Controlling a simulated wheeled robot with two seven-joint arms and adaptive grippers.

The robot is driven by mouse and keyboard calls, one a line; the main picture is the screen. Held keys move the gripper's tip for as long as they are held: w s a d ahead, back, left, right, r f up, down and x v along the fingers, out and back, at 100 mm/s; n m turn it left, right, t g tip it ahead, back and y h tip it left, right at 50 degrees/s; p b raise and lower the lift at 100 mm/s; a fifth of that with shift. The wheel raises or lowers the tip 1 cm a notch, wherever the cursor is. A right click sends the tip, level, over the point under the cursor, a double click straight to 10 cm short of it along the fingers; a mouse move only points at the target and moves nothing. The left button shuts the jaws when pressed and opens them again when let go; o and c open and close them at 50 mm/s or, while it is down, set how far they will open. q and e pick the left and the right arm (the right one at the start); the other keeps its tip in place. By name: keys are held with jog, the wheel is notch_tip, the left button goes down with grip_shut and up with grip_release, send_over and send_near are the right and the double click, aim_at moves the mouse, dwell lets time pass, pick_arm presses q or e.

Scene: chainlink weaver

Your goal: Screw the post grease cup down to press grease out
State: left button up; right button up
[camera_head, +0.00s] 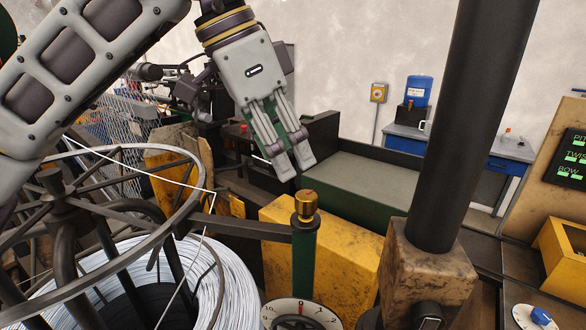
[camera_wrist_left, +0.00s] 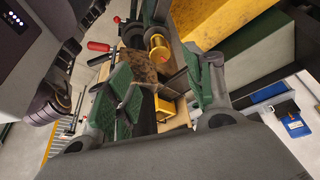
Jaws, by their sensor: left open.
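The post grease cup (camera_head: 306,206) is a small brass cap on top of a slim green post (camera_head: 304,258), upright, in the lower middle of the head view. My left gripper (camera_head: 294,163) is open and points down. Its fingertips are just above the cup in the picture, slightly to its left, with a visible gap and nothing held. In the left wrist view the two green finger pads of my left gripper (camera_wrist_left: 168,92) stand wide apart. My right gripper is not in view.
A wire reel (camera_head: 100,205) with a coil of bright wire (camera_head: 222,285) stands left of the post. A round dial (camera_head: 300,315) is at the post's foot. A worn yellow block (camera_head: 335,255) is behind it. A thick dark column (camera_head: 480,110) rises at the right.

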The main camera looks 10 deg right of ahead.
pick_arm(q)
jog(key=shift+v, duration=1.75)
jog(key=shift+r, duration=0.15)
notch_tip(320, 180, up, 9)
jog(key=p, duration=0.9)
jog(key=shift+r+p, duration=0.35)
jog(key=shift+p, duration=0.2)
